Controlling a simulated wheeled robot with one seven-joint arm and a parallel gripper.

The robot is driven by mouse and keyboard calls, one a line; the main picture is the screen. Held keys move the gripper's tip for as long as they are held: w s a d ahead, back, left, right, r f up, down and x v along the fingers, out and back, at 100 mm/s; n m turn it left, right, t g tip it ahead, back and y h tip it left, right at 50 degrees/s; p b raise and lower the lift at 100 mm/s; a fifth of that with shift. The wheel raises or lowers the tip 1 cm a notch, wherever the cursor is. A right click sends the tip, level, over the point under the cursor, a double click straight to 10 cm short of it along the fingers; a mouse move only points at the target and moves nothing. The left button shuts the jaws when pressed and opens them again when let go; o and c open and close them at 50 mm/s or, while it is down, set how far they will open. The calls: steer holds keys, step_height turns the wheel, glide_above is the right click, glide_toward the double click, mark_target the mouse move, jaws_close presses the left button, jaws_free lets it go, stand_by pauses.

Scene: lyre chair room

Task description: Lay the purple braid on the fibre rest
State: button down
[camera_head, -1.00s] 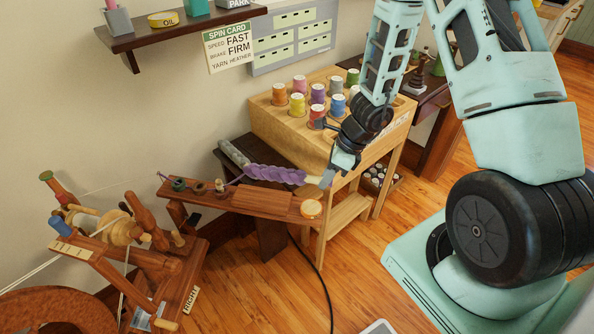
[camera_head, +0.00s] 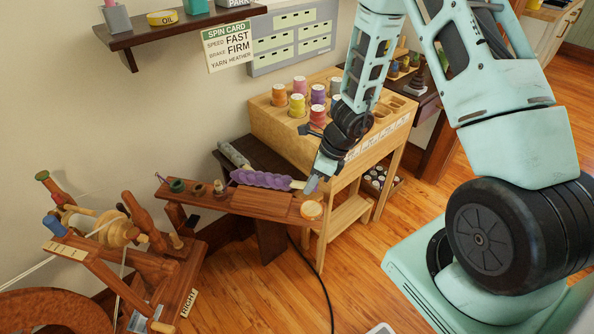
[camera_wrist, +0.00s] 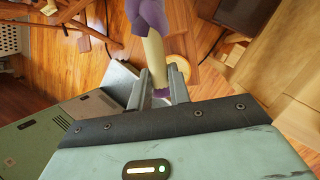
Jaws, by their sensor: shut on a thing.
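The purple braid (camera_head: 262,179) has plump twisted lobes and a cream band near its right end. My gripper (camera_head: 312,184) is shut on that end, with the braid stretching left from it. In the wrist view, my gripper (camera_wrist: 159,80) has the cream band (camera_wrist: 154,55) and a bit of purple between its fingers. The long brown wooden bench, likely the fibre rest (camera_head: 262,203), has a reddish rectangular pad on top. The braid appears just above or behind the pad's rear edge; I cannot tell whether they touch.
A round pale-topped disc (camera_head: 311,210) is on the bench's right end, with small items including a green ring (camera_head: 177,186) at left. A spinning wheel (camera_head: 120,235) stands front left. A rack of thread spools (camera_head: 290,125) stands behind my arm. A grey roll (camera_head: 233,154) lies behind the braid.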

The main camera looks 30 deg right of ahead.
mark_target(295, 187)
steer(key=shift+w+a+f+b, duration=0.5)
steer(key=shift+w+a+f, duration=1.05)
steer(key=shift+a, duration=0.1)
steer(key=shift+f, duration=0.1)
steer(key=shift+f+b, duration=0.75)
steer(key=shift+b, duration=0.1)
steer(key=shift+f+b, duration=0.45)
steer(key=shift+f, duration=0.05)
steer(key=c, duration=1.2)
jaws_free()
steer(key=shift+c, duration=0.2)
